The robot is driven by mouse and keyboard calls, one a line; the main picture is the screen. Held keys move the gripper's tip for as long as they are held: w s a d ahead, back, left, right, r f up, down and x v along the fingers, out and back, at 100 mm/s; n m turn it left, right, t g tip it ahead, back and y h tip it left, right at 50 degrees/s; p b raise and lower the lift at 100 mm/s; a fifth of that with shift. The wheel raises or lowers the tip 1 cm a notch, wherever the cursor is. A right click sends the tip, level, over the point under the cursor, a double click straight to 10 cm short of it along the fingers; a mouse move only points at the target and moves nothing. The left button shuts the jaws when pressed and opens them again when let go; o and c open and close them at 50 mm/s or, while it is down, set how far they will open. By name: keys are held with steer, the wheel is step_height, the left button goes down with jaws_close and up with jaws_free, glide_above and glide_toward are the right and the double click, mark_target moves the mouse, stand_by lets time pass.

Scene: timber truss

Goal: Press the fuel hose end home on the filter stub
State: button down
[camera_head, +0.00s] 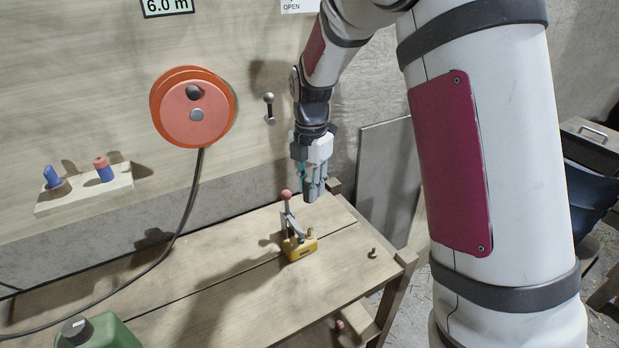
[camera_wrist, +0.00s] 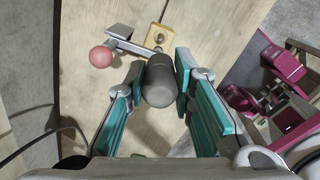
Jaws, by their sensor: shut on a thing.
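My gripper (camera_head: 314,196) points down above the bench, behind and just right of a yellow-based lever device. In the wrist view its teal-lined fingers (camera_wrist: 158,85) are shut on a dark grey, round-ended cylinder (camera_wrist: 160,88). I cannot tell whether this cylinder is the hose end. The yellow base (camera_head: 301,249) carries a metal lever with a red ball (camera_head: 286,194). The ball (camera_wrist: 102,56) and the yellow base (camera_wrist: 158,33) lie beyond the cylinder in the wrist view. No filter stub is clearly recognisable. A small brownish peg (camera_head: 373,253) stands near the bench's right edge.
A black hose or cable (camera_head: 180,228) runs from a round orange wall fitting (camera_head: 193,108) to the left. A green container (camera_head: 108,333) stands at front left. A small wall shelf (camera_head: 84,190) holds two blue pieces. The middle of the bench (camera_head: 220,290) is largely clear.

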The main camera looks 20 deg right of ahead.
steer(key=shift+f+b, duration=0.8)
steer(key=shift+f, duration=3.7)
steer(key=shift+f, duration=1.45)
steer(key=shift+f+b, duration=0.25)
steer(key=shift+b, duration=0.05)
steer(key=c, duration=1.3)
jaws_free()
